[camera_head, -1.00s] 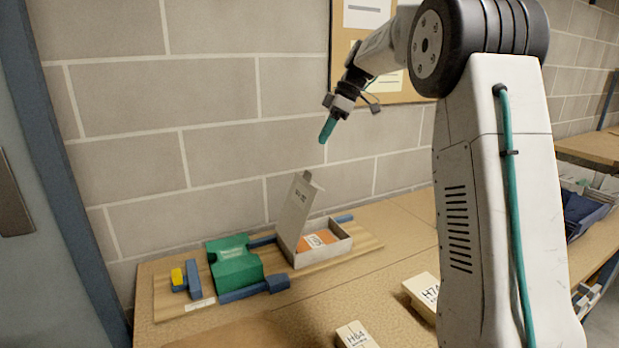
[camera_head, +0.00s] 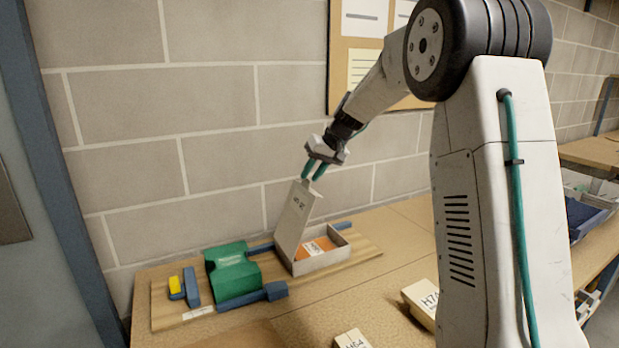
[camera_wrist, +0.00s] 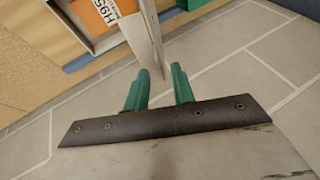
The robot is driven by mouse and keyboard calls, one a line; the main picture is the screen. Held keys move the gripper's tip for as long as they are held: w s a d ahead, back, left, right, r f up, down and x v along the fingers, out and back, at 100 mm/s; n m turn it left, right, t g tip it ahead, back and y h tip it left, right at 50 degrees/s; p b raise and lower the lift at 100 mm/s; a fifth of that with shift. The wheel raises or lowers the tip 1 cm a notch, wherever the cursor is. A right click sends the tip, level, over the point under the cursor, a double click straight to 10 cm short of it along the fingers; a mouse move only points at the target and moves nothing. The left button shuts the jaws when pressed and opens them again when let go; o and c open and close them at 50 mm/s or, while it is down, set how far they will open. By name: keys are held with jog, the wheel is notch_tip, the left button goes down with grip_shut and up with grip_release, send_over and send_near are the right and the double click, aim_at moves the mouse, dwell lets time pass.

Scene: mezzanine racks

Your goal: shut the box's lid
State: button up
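The box (camera_head: 325,262) is a shallow grey-white carton on a wooden board, with an orange item (camera_head: 318,246) bearing a white label inside. Its lid (camera_head: 294,222) stands up steeply from the box's left side, leaning slightly right at the top. My gripper (camera_head: 311,178) is right at the lid's top edge, pointing down, with its teal fingers apart. In the wrist view, the lid (camera_wrist: 143,32) is seen nearly edge-on, and its end reaches the gap between the open fingers of my gripper (camera_wrist: 159,72). I cannot tell whether either finger touches it.
On the same board (camera_head: 350,262), left of the box, are a green block (camera_head: 232,271), a blue clamp-like part (camera_head: 252,296) and a yellow-and-blue piece (camera_head: 184,287). Labelled cartons (camera_head: 421,300) lie at the front. A block wall (camera_head: 215,215) stands close behind.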

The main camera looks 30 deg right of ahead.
jog(key=shift+x, duration=0.85)
grip_shut()
dwell(0.8)
